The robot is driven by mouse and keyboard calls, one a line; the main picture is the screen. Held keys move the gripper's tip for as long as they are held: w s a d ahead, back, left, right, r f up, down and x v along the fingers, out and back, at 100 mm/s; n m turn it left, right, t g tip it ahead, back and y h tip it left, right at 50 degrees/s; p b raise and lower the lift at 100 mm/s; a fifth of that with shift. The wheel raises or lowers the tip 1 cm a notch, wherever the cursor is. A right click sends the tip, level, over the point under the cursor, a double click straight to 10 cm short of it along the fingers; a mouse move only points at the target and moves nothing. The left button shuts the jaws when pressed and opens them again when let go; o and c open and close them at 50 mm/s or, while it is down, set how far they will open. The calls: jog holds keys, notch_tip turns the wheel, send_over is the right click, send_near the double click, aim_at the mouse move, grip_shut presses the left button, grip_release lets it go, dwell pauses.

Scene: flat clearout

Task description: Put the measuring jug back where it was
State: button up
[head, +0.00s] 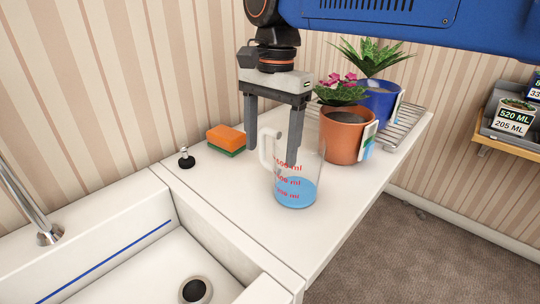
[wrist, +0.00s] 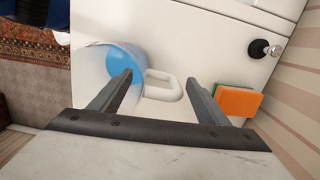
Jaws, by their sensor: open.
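The clear measuring jug (head: 297,190) stands upright on the white counter, with blue liquid in its lower part and red ml marks on its wall. Its white handle (head: 266,150) points to the left in the head view. My gripper (head: 279,156) is open above the counter at the handle's side of the jug. In the wrist view the handle (wrist: 178,92) shows between the two fingers (wrist: 160,80), and the jug (wrist: 92,68) lies beyond the left finger. I cannot tell whether a finger touches it.
An orange and green sponge (head: 226,139) and a black stopper (head: 186,158) lie left of the jug. A terracotta pot (head: 345,140) and a blue pot (head: 378,104) stand close at right, by a wire rack (head: 408,122). The sink (head: 125,265) is at front left. A wall shelf (head: 508,141) holds labelled cards.

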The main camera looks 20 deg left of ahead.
jog(key=r, duration=0.8)
jog(key=shift+w+d+r, duration=0.1)
jog(key=shift+w+r, duration=0.2)
jog(key=shift+r, duration=0.05)
jog(key=shift+s, duration=0.1)
